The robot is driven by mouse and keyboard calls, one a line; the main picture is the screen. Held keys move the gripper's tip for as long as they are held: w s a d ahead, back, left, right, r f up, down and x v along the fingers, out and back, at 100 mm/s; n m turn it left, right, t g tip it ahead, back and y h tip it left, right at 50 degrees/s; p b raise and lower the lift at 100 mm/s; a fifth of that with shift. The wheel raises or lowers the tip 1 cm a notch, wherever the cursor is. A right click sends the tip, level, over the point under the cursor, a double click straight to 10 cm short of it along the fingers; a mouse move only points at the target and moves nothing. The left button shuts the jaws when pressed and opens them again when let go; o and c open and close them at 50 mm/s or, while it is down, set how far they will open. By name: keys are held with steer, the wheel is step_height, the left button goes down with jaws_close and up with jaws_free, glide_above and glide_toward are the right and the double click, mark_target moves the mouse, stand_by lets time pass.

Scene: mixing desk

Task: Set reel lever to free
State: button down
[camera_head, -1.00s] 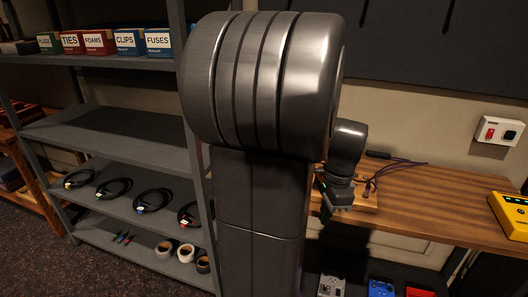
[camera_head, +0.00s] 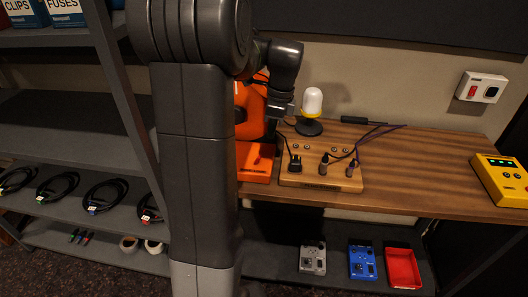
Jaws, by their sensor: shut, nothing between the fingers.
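An orange device (camera_head: 258,165), which looks like the cable reel, stands at the left end of the wooden bench, partly behind my arm. Its upper body is mostly covered by my arm, and I cannot make out a lever or its position. My gripper (camera_head: 279,107) is small and dark at the end of my arm, in front of the reel's right side. Its fingers hardly show, but it is shut with nothing in it. I cannot tell whether it touches the reel.
Right of the reel are a wooden box (camera_head: 320,178) with black plugs and cables, and a white lamp (camera_head: 312,102). A yellow device (camera_head: 502,180) sits at the bench's right end. The bench (camera_head: 425,180) between is clear. A grey shelf (camera_head: 125,95) stands left.

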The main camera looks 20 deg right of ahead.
mark_target(260, 157)
steer(key=f, duration=0.3)
steer(key=a+f, duration=0.1)
steer(key=f, duration=0.6)
steer(key=shift+w+a, duration=0.15)
steer(key=shift+w, duration=0.25)
steer(key=shift+w+a+r+g+h, duration=0.2)
steer(key=shift+a+r+g+h, duration=0.15)
steer(key=shift+g+h, duration=0.4)
steer(key=shift+w+a+h, duration=0.15)
steer(key=shift+a+h, duration=0.05)
steer(key=shift+h, duration=0.35)
steer(key=a+g+h+b, duration=0.1)
steer(key=b, duration=0.1)
steer(key=w+g+h+b, duration=0.1)
steer(key=h+b, duration=0.1)
steer(key=shift+a+h, duration=0.3)
steer(key=shift+a, duration=0.05)
steer(key=shift+d+r, duration=0.1)
steer(key=shift+r, duration=0.3)
steer(key=shift+r+g+p, duration=0.25)
steer(key=shift+r+p, duration=0.25)
steer(key=shift+r, duration=0.25)
steer(key=shift+r, duration=0.1)
